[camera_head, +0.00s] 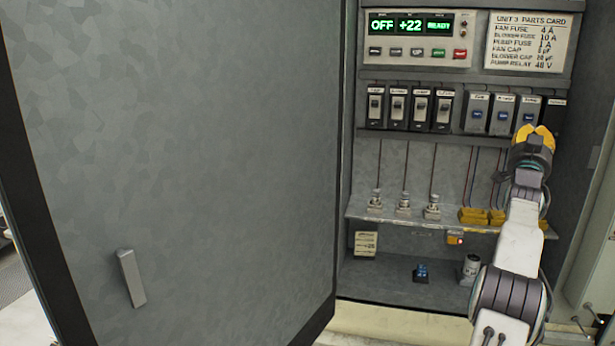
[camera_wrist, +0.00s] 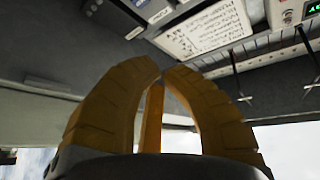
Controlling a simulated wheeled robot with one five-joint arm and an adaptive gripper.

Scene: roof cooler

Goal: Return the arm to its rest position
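My gripper (camera_head: 540,131) is raised at the right side of the open cabinet, in front of the right end of the breaker row. Its yellow fingers point up. In the wrist view my gripper (camera_wrist: 161,70) has its fingertips drawn together. No object shows between them. My arm rises from the lower right of the head view, bent at its joints. The wrist view looks up past the fingers at the parts card (camera_wrist: 205,28), which is tilted in that picture.
A grey cabinet door (camera_head: 180,150) with a handle (camera_head: 131,278) stands open at left. Inside are a display panel (camera_head: 418,38), switches (camera_head: 410,108), blue-fronted modules (camera_head: 503,114) and a shelf (camera_head: 385,217). A blue part (camera_head: 422,272) and a cylinder (camera_head: 470,268) stand below, close to my arm.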

